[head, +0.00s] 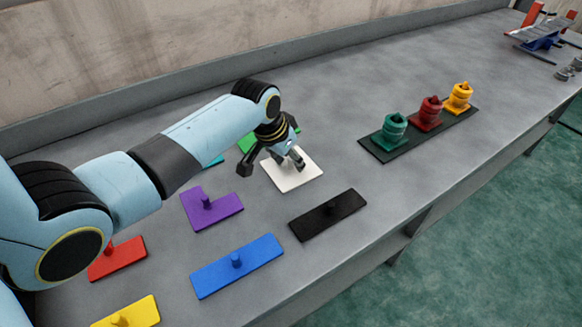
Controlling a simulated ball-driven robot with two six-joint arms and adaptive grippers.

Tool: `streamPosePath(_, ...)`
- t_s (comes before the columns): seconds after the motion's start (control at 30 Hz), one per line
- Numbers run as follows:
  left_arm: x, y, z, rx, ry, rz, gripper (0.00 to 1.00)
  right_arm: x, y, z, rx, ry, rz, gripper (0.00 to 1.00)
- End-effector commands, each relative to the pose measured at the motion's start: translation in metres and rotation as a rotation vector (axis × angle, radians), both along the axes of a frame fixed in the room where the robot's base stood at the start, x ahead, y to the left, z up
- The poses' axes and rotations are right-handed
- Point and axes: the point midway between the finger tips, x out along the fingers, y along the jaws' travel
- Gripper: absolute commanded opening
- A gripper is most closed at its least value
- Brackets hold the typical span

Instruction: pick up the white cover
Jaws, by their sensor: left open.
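The white cover (291,180) is a flat square plate lying on the grey workbench (345,258). My left gripper (272,165) is open, with one finger over the white cover and the other off to its left. The gripper hides part of the cover's upper side and any knob there. I cannot tell whether the fingers touch the cover. My right gripper is not in view.
Around it lie purple (212,209), black (328,214), blue (237,266), red (117,258), yellow (128,314) and partly hidden green (248,142) pieces. A black tray (386,154) holds green, red and yellow parts. Bare bench lies between.

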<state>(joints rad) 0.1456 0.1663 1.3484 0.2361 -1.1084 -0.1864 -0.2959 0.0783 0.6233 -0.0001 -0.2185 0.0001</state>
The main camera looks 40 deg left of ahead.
Motion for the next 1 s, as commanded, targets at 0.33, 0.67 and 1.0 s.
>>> streamPosePath(0.33,0.0001,0.0001,0.0006,0.000,-0.001,0.000,0.19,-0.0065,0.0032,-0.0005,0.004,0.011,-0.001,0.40)
streamPosePath(0.67,0.0003,0.0002,0.0009,0.000,-0.001,0.000,0.00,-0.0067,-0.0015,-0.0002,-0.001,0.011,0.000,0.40)
streamPosePath(1.0,0.0009,0.0002,0.0081,0.001,-0.003,0.000,0.00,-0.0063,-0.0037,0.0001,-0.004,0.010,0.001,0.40)
